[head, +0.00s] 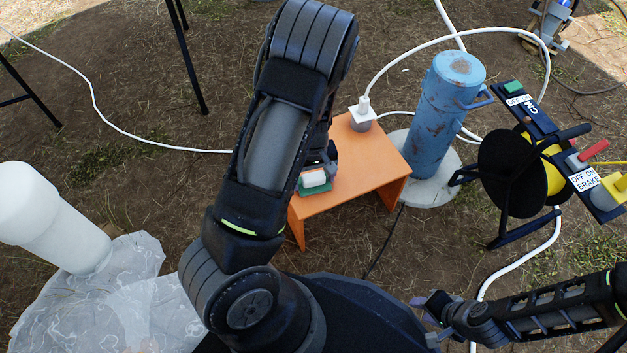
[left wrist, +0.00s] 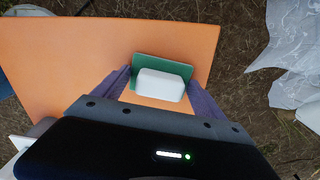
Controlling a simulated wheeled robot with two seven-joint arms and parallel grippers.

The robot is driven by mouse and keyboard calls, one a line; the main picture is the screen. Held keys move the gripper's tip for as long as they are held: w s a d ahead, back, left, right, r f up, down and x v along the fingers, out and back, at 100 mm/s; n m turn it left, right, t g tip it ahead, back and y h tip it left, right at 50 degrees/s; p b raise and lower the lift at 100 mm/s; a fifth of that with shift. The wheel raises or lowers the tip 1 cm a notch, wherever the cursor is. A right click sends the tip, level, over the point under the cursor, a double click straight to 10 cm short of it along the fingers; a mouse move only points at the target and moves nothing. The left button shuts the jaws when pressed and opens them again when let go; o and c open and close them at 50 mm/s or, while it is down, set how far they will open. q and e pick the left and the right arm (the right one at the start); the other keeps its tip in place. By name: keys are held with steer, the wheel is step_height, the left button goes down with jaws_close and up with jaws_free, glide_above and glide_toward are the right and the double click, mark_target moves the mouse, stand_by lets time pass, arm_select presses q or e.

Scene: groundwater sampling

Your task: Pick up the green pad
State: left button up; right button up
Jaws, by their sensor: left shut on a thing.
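The green pad (left wrist: 166,64), a flat green plate with a white block (left wrist: 160,86) on its face, is between the fingers of my left gripper (left wrist: 158,76) in the left wrist view. The gripper is shut on it. In the head view the pad (head: 312,190) shows just right of my left arm, over the near left part of the orange table (head: 365,165). I cannot tell whether it touches the tabletop. My left gripper (head: 325,170) is mostly hidden by my arm there. My right gripper (head: 433,317) is at the lower right, open and empty, away from the table.
A white plug-like block (head: 362,116) with a cable stands at the table's back. A blue well pipe (head: 442,115), a cable reel (head: 515,172) and a control panel (head: 575,150) stand to the right.

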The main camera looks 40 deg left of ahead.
mark_target(314, 176)
arm_select(q)
steer(key=c, duration=0.5)
steer(key=shift+o, duration=0.2)
step_height(314, 176, up, 9)
steer(key=p, duration=0.5)
steer(key=shift+r, duration=0.55)
